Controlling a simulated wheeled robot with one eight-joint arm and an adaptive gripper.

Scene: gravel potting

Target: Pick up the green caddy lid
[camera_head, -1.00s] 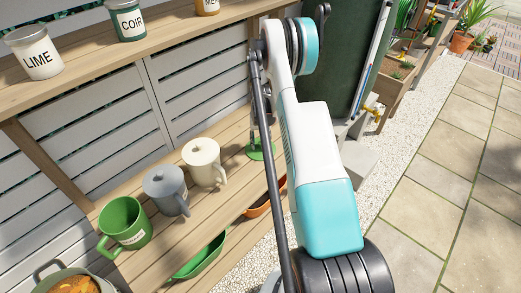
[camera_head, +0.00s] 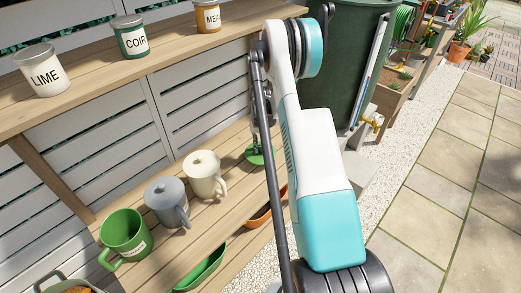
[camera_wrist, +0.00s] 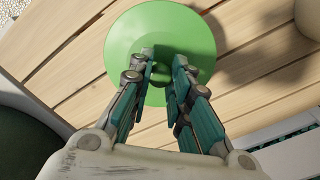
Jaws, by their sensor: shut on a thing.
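The green caddy lid (camera_wrist: 124,42) is a round disc with a small knob, seen from above in the wrist view. My gripper (camera_wrist: 162,72) is shut on its knob, one finger on each side, and the fingers hide most of the knob. In the head view the lid (camera_head: 254,155) shows as a green disc at the right end of the slatted bench, below my gripper. I cannot tell whether it touches the slats. An open green caddy (camera_head: 123,233) with a handle stands at the left of the bench, without a lid.
A grey lidded caddy (camera_head: 166,201) and a cream lidded caddy (camera_head: 204,174) stand between the green caddy and the lid. LIME (camera_head: 42,72), COIR (camera_head: 131,38) and MEAL (camera_head: 207,17) pots stand on the upper shelf. A green trough (camera_head: 203,268) lies below the bench.

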